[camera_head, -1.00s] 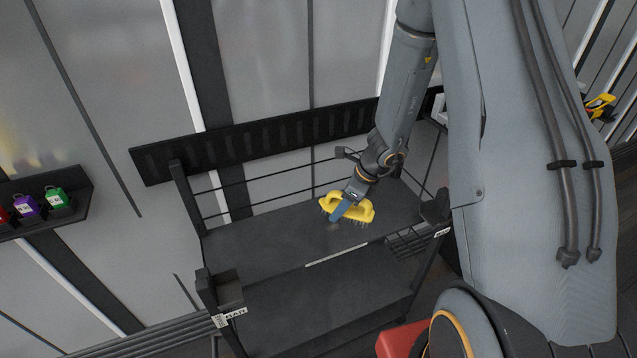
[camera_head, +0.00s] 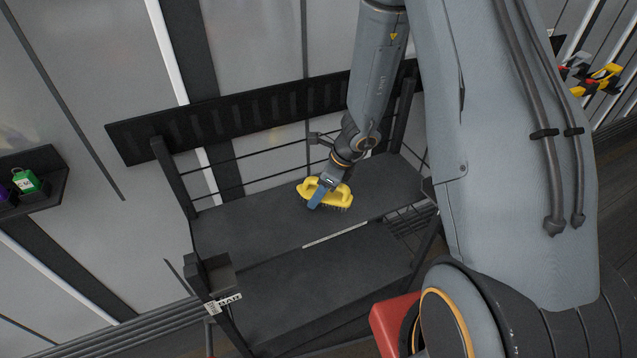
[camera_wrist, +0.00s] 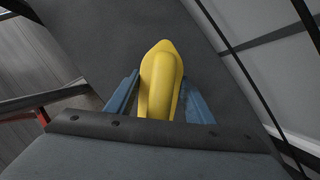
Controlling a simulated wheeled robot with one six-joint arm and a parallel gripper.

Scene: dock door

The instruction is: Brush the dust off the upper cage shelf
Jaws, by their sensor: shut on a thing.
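My gripper (camera_head: 322,192) is shut on the handle of a yellow brush (camera_head: 335,197). Its blue fingers sit on both sides of the yellow handle (camera_wrist: 161,80) in the wrist view. The brush is bristles down, at or just above the upper cage shelf (camera_head: 245,222); I cannot tell whether the bristles touch. The shelf is a dark grey board in a black cage frame, with a pale label strip on its front edge. No dust patch is clear on the visible part of the shelf; the brush hides the part under it.
Rails and a black slatted board (camera_head: 230,116) stand behind the shelf. A lower shelf (camera_head: 320,280) lies below it in front. Corner posts rise at the left and right. A wall ledge (camera_head: 45,190) with a green padlock (camera_head: 27,181) is at far left. A red block (camera_head: 393,322) is at the bottom.

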